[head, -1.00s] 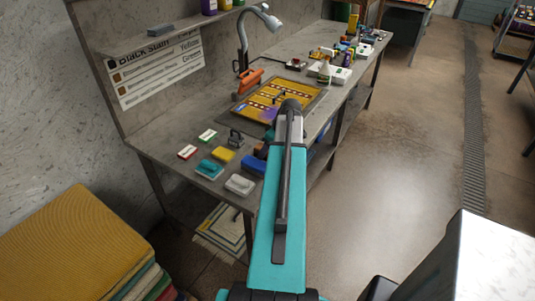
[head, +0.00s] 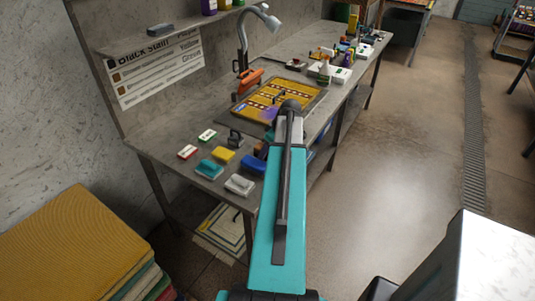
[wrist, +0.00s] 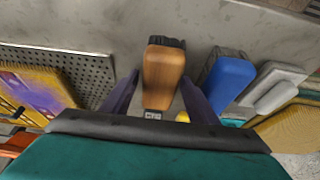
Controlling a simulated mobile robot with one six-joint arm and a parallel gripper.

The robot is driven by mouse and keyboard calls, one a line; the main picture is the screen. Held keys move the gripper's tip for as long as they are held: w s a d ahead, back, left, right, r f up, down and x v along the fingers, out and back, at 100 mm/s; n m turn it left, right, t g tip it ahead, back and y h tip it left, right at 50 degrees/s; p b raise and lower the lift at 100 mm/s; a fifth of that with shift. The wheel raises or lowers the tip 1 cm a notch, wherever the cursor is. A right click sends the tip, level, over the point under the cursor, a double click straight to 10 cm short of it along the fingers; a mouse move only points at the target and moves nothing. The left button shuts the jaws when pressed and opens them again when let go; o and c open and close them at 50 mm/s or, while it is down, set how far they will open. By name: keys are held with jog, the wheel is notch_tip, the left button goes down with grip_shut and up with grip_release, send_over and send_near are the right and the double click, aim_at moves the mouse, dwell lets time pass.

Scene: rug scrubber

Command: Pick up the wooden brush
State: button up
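The wooden brush (wrist: 164,78) shows in the wrist view, with an orange-brown body, dark bristles at its far end and a small white label at its near end. My gripper (wrist: 160,84) is open, with one dark finger on each side of the brush. Small gaps seem to show between fingers and wood; contact is not clear. In the head view my arm covers most of the brush and gripper.
Right of the brush are a blue brush (wrist: 230,78) and a white brush (wrist: 272,90); left is a perforated tray (wrist: 95,68) with a patterned rug (wrist: 40,88). The workbench (head: 165,150) also holds a yellow sponge (head: 223,155) and a teal brush (head: 209,169).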

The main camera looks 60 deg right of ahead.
jog(key=c, duration=0.9)
jog(key=shift+r, duration=0.2)
jog(key=shift+r+p, duration=0.15)
jog(key=shift+p, duration=0.25)
jog(key=shift+r+b, duration=0.95)
jog(key=shift+r, duration=0.25)
jog(key=s+d+b, duration=0.1)
jog(key=s+d, duration=0.2)
jog(key=d, duration=0.1)
jog(key=s+d+r+b, duration=0.1)
jog(key=s+d+b, duration=0.1)
jog(key=s+d, duration=0.2)
jog(key=s+d+r+b, duration=0.1)
jog(key=s+d+b, duration=0.1)
jog(key=s+d, duration=0.1)
jog(key=shift+s+d+r, duration=0.15)
jog(key=shift+d+r, duration=0.05)
jog(key=shift+d, duration=0.4)
